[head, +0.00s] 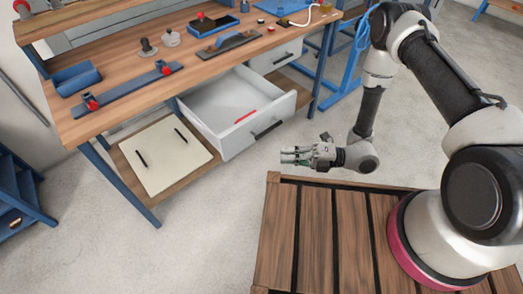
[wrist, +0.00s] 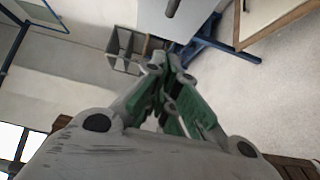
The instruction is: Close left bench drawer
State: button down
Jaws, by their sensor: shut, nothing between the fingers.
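The left bench drawer (head: 233,110) is pulled well out from under the workbench (head: 130,95). It is white, with a dark bar handle (head: 267,129) on its front and a red item (head: 245,116) lying inside. My gripper (head: 284,155) is in front of the drawer, a little right of and below the handle in the head view. Its fingers (wrist: 170,62) are shut and empty, pointing left, apart from the drawer. In the wrist view a pale panel with a dark handle, apparently the drawer front (wrist: 190,20), shows at the top edge.
A second drawer (head: 277,56) at the right is shut. A lower wooden shelf (head: 172,180) holds a pale panel with two dark handles. Tools and a blue tray (head: 213,26) lie on the bench top. A slatted wooden deck (head: 325,235) is under my arm. Floor left of it is clear.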

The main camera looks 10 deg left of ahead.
jog(key=shift+w+a+f, duration=0.1)
jog(key=shift+w+a, duration=0.2)
jog(key=shift+a, duration=1.85)
jog(key=shift+w+a, duration=0.25)
jog(key=shift+a, duration=1.9)
jog(key=shift+w+a+f, duration=0.1)
jog(key=shift+w+a, duration=0.2)
jog(key=shift+a, duration=1.85)
